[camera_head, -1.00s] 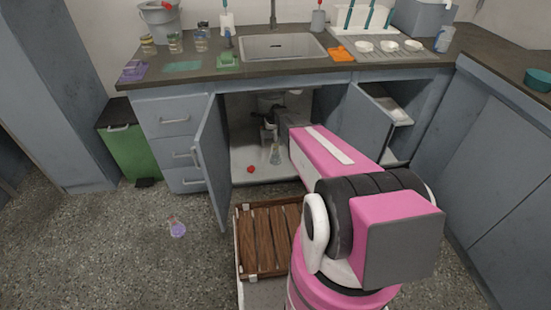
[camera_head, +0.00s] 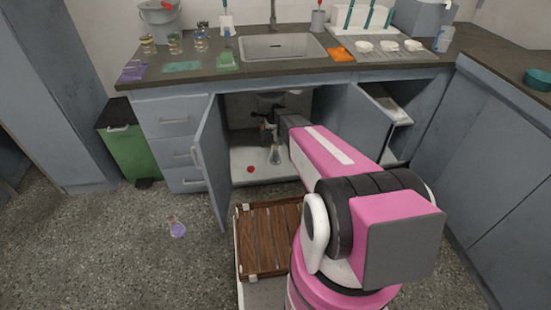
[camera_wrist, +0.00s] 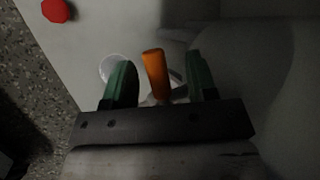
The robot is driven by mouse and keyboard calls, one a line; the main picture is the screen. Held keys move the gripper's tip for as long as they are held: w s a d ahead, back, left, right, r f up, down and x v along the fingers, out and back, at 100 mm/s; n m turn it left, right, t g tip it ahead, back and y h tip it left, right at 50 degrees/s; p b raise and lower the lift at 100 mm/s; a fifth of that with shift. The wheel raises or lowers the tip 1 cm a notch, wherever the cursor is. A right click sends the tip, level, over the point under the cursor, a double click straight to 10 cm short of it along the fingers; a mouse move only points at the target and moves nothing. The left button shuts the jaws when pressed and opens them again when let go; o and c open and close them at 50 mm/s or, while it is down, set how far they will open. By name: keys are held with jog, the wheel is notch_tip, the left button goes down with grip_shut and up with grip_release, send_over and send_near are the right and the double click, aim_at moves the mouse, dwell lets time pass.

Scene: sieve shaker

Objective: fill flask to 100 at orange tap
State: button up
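The orange tap (camera_wrist: 155,70) shows as an upright orange handle in the wrist view. My gripper (camera_wrist: 158,66) has its two green fingers on either side of the handle, with a visible gap on each side. In the head view my gripper (camera_head: 270,120) is inside the open cabinet under the sink, small and dark. A clear conical flask (camera_head: 275,155) stands on the cabinet floor below it. A round pale rim (camera_wrist: 112,68), probably the flask's, shows left of the handle, partly hidden by the left finger. The liquid level cannot be read.
A small red object (camera_head: 250,168) lies on the cabinet floor; it also shows in the wrist view (camera_wrist: 56,10). Open cabinet doors (camera_head: 211,160) flank the space. A wooden slatted crate (camera_head: 270,238) stands in front.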

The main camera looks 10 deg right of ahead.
jog(key=v, duration=1)
jog(key=shift+d+r, duration=0.2)
jog(key=shift+r, duration=0.15)
jog(key=shift+s, duration=0.2)
